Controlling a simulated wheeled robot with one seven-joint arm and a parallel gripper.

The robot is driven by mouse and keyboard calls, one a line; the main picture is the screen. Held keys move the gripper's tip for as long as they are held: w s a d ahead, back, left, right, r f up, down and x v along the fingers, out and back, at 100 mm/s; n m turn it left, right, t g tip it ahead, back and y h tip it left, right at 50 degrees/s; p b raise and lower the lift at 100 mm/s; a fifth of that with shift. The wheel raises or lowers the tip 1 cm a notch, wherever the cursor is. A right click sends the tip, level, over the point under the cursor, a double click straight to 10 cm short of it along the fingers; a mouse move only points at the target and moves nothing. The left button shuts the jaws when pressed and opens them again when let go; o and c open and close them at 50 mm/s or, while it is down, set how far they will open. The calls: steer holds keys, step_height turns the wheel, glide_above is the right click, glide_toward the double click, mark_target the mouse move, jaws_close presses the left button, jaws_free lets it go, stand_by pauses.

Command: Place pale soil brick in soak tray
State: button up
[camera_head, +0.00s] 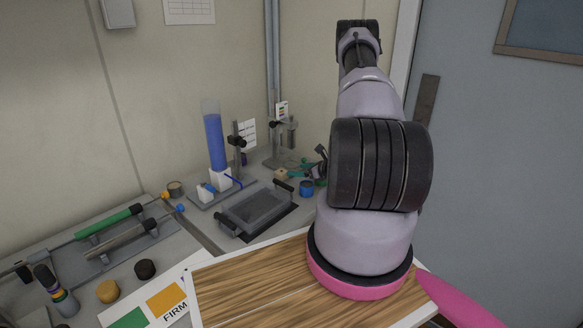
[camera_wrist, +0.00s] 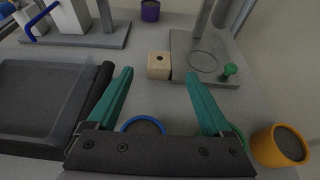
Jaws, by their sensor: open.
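The pale soil brick (camera_wrist: 158,66) is a small beige block with a dark hole in its near face. It sits on the bench at the left edge of a grey stand plate. It also shows in the head view (camera_head: 281,174). My gripper (camera_wrist: 159,76) is open and empty, its teal fingers pointing toward the brick, which appears between and beyond the fingertips. In the head view my gripper (camera_head: 298,173) is partly hidden by my arm. The soak tray (camera_head: 231,209) is a grey rectangular tray with dark handles, left of my gripper; its edge shows in the wrist view (camera_wrist: 75,72).
A grey stand plate (camera_wrist: 201,68) with a post and green knob (camera_wrist: 230,70) adjoins the brick. A blue-rimmed cup (camera_wrist: 143,127) lies below my gripper, an orange cup (camera_wrist: 280,147) at right. A purple cup (camera_wrist: 150,10) stands behind. A blue column (camera_head: 215,140) stands behind the tray.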

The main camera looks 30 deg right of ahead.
steer(key=shift+s+r, duration=0.15)
steer(key=s+a+r+n+g+y, duration=0.15)
steer(key=a+r+n, duration=0.35)
steer(key=r, duration=0.5)
steer(key=s+a+r+n+g+y, duration=0.1)
steer(key=a+r+n+g+y, duration=0.2)
steer(key=a+r, duration=0.5)
steer(key=s+a+r+n+g+y, duration=0.15)
steer(key=a+r+n, duration=0.35)
steer(key=r, duration=0.6)
steer(key=s+a+r+n+g+h, duration=0.2)
steer(key=s+a+r+n, duration=0.15)
steer(key=s+r, duration=0.2)
steer(key=s+a+r+n+g+h, duration=0.1)
steer(key=s+a+r+n, duration=0.1)
steer(key=s+r+n, duration=0.3)
steer(key=s+d+r+n+t+h, duration=0.1)
steer(key=s+r+n+h, duration=0.1)
steer(key=s+r, duration=0.2)
steer(key=s+d+r+n+t+h, duration=0.1)
steer(key=s+r+n+t+h, duration=0.1)
steer(key=s, duration=0.8)
step_height(320, 180, up, 2)
steer(key=shift+d+r+n+h, duration=0.15)
steer(key=shift+r+n+h, duration=0.1)
steer(key=shift+n+h, duration=0.6)
steer(key=shift+o, duration=0.9)
steer(key=shift+s+d+r+t, duration=0.1)
steer(key=shift+s+d+t, duration=0.05)
steer(key=shift+s+t, duration=0.15)
